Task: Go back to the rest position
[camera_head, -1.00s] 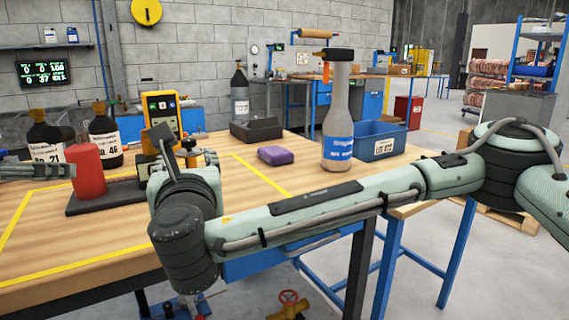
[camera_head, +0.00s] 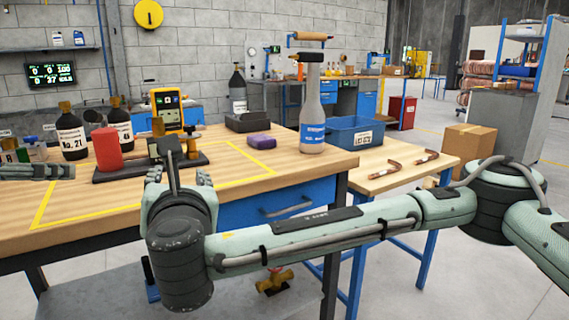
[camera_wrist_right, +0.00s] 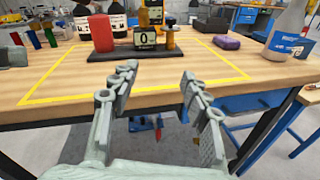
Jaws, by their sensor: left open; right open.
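My right gripper (camera_head: 180,172) is open and empty in the head view, in front of and above the wooden workbench's front edge. In the right wrist view its two fingers (camera_wrist_right: 157,78) stand wide apart with nothing between them. My left gripper (camera_head: 38,172) shows at the left edge of the head view, open, over the bench's left part. Two bent copper tubes (camera_head: 382,169) (camera_head: 427,158) lie on the small wooden side table (camera_head: 372,185) at right, away from both grippers.
A yellow-taped area is mostly clear. A cardboard box (camera_head: 465,143) stands behind.

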